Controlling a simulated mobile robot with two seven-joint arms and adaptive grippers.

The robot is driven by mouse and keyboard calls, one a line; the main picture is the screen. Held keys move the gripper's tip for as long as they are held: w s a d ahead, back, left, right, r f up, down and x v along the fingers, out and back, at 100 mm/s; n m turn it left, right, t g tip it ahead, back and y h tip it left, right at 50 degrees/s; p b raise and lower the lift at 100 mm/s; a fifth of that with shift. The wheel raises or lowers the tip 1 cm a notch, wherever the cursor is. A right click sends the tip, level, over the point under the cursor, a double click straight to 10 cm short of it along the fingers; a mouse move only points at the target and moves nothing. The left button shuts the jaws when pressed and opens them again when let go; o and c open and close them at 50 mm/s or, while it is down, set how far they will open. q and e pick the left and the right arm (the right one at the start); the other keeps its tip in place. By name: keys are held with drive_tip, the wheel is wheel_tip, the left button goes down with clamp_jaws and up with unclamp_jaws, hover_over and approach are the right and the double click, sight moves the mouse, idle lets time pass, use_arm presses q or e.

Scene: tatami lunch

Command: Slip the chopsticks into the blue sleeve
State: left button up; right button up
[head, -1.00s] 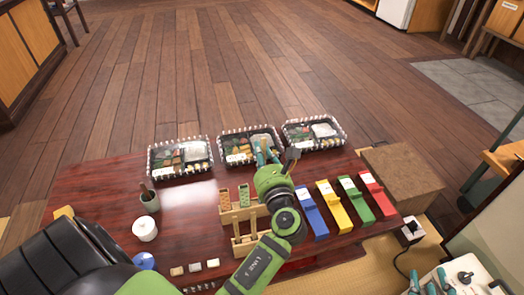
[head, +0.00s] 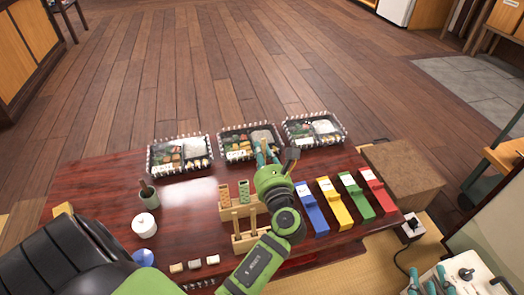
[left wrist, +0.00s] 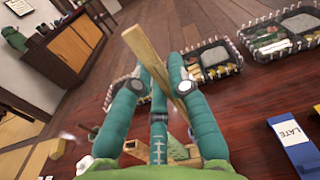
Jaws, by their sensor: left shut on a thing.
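My left gripper (head: 262,155) is above the table, in front of the middle lunch box. In the left wrist view its teal fingers (left wrist: 160,85) are shut on a tilted, pale wooden bar, which looks like the chopsticks (left wrist: 145,52). The blue sleeve (head: 311,212) lies on the table to the right of my left arm, apart from the gripper. It also shows at the right of the left wrist view (left wrist: 298,145), with a white label. My right gripper (head: 430,280) is low at the right, fingers apart and empty.
Yellow (head: 334,206), green (head: 357,198) and red (head: 378,192) sleeves lie right of the blue one. A wooden rack (head: 238,211) stands left of my arm. Three lunch boxes (head: 180,155) line the far edge. A brown block (head: 402,172) stands at the right.

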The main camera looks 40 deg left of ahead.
use_arm(q)
drive_tip(key=shift+f, duration=0.55)
drive_tip(key=shift+f+b, duration=0.6)
drive_tip(key=shift+f, duration=0.1)
idle(0.4)
drive_tip(key=o, duration=0.8)
drive_tip(key=o, duration=0.5)
drive_tip(key=shift+c, duration=0.2)
